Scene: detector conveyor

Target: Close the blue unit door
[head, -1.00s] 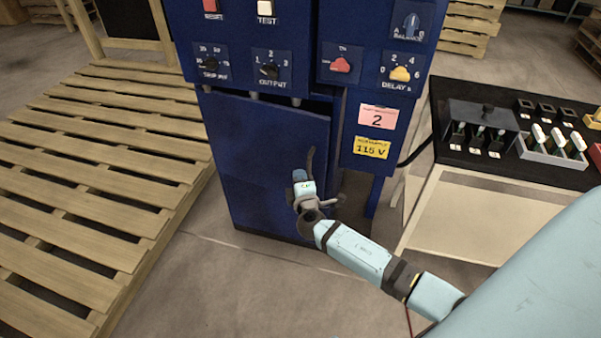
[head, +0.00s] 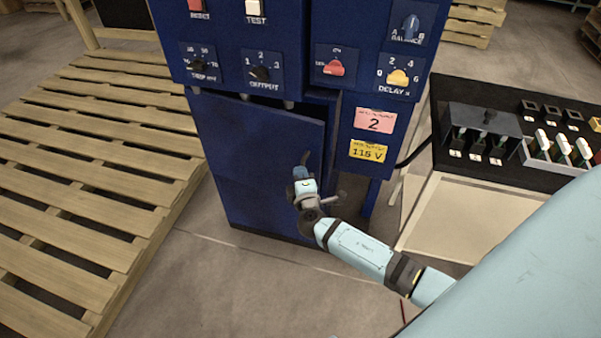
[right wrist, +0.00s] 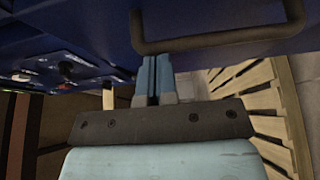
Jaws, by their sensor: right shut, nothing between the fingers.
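The blue unit door (head: 250,135) on the lower front of the blue unit (head: 222,40) stands slightly ajar, with a dark gap along its top and right edge. My right gripper (head: 301,172) is shut and empty in front of the door's right part, by the dark handle (head: 305,158). In the right wrist view the dark bar handle (right wrist: 220,40) crosses the blue door face, and the shut fingers (right wrist: 155,75) point at the door just below it. I cannot tell whether they touch it. My left gripper is not in view.
Wooden pallets (head: 95,150) lie on the floor at the left. A black-topped bench (head: 450,105) with switches and small parts stands at the right, close to the unit. Knobs (head: 333,67) stick out above the door. Floor in front is clear.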

